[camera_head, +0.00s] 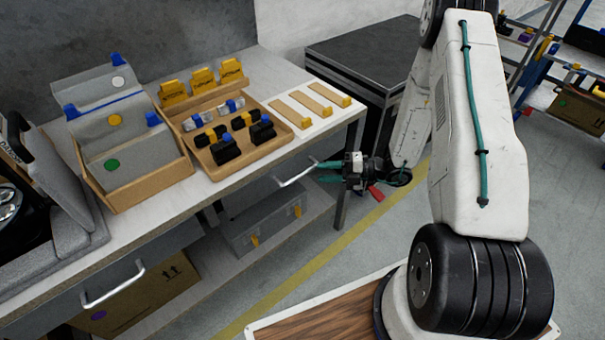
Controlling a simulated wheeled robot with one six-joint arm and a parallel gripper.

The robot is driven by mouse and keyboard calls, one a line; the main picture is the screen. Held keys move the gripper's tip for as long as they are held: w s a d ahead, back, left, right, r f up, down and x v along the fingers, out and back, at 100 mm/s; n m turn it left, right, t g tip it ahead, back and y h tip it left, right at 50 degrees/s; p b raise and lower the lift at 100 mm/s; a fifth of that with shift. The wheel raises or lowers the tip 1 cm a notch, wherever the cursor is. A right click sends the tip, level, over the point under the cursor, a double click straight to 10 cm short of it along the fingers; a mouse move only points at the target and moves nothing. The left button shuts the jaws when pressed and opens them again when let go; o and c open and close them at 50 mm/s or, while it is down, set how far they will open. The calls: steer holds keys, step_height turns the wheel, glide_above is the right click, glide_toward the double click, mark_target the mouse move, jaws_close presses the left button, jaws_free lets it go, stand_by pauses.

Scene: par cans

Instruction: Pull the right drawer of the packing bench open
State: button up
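The packing bench (335,119) runs along the left, with a pale top. Its right drawer (256,192) is under the top's front edge, and its front looks flush with the bench. The drawer's pale bar handle (296,175) sticks out from it. My gripper (318,172) is at the handle's right end, with its teal fingers pointing left. The fingers are apart, one above the other, and nothing is clearly clamped between them. I cannot tell whether they touch the handle.
The left drawer's handle (112,286) sticks out at lower left. A grey toolbox (266,222) stands on the lower shelf. A cardboard tray (225,165) and a sloped divider box (150,188) sit on the bench top. A black-topped cabinet (365,52) stands behind. The floor in front is clear.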

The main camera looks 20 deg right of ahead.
mark_target(306, 174)
steer(key=x, duration=0.7)
steer(key=shift+w+a+f, duration=0.2)
steer(key=shift+a+f, duration=0.05)
steer(key=shift+a, duration=0.1)
jaws_close()
